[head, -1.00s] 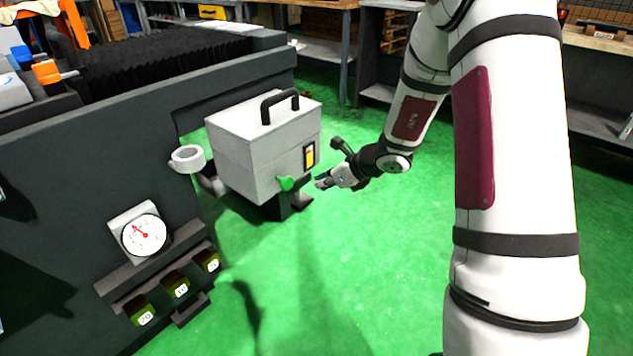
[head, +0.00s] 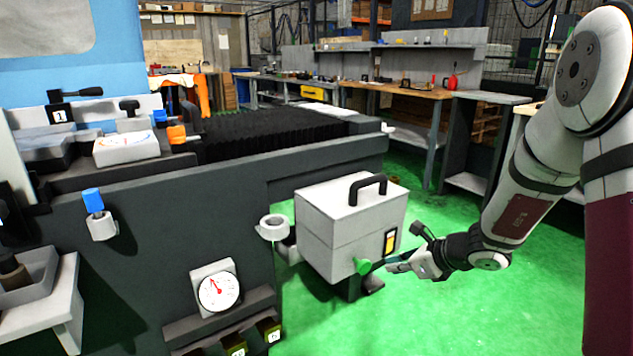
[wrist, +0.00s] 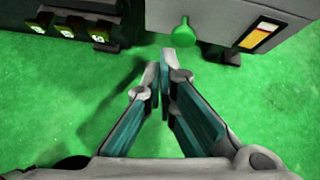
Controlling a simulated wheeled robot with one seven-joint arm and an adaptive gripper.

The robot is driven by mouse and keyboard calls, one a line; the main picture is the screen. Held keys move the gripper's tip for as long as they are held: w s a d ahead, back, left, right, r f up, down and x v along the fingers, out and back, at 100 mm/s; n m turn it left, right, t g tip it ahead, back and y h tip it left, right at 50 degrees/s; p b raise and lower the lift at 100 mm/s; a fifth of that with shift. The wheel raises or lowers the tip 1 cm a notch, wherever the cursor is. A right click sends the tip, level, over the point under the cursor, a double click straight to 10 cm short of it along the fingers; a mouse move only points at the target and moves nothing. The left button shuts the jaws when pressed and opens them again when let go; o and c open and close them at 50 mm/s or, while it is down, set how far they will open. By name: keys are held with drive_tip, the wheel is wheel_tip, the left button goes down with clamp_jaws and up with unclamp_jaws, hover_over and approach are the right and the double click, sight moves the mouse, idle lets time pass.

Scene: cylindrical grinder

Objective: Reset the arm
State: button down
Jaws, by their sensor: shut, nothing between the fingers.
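My gripper (head: 402,264) is in front of the grey box with a black handle (head: 350,223), just right of the box's green knob (head: 363,266) in the head view. In the wrist view my gripper (wrist: 159,68) has its two fingertips together with nothing between them. The green knob (wrist: 184,34) shows just beyond the fingertips, and I cannot tell the exact gap. My arm reaches in from the right of the head view.
The dark grinder body (head: 150,250) stands at the left, with a dial gauge (head: 218,290) and labelled bins (head: 268,330) on its front. A white ring-shaped part (head: 273,227) sits beside the box. Workbenches (head: 410,90) line the back. Green floor (head: 480,320) is clear at right.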

drive_tip(key=s+a+r+n+g+y, duration=0.1)
drive_tip(key=s+a+r+n+g, duration=0.2)
drive_tip(key=s+a+r+n, duration=0.5)
drive_tip(key=s+a+r+n+g+y, duration=0.1)
drive_tip(key=s+a+r+n+g, duration=0.1)
drive_tip(key=s+a+r+n, duration=0.55)
drive_tip(key=s+d+n+g+h, duration=0.1)
drive_tip(key=s+d+n+h, duration=0.4)
drive_tip(key=s, duration=0.9)
drive_tip(key=s+d+n+g+h, duration=0.25)
drive_tip(key=s+d+n, duration=0.45)
drive_tip(key=s, duration=0.7)
wheel_tip(320, 180, up, 32)
drive_tip(key=t+p, duration=0.4)
drive_tip(key=p, duration=2.6)
drive_tip(key=shift+t, duration=0.35)
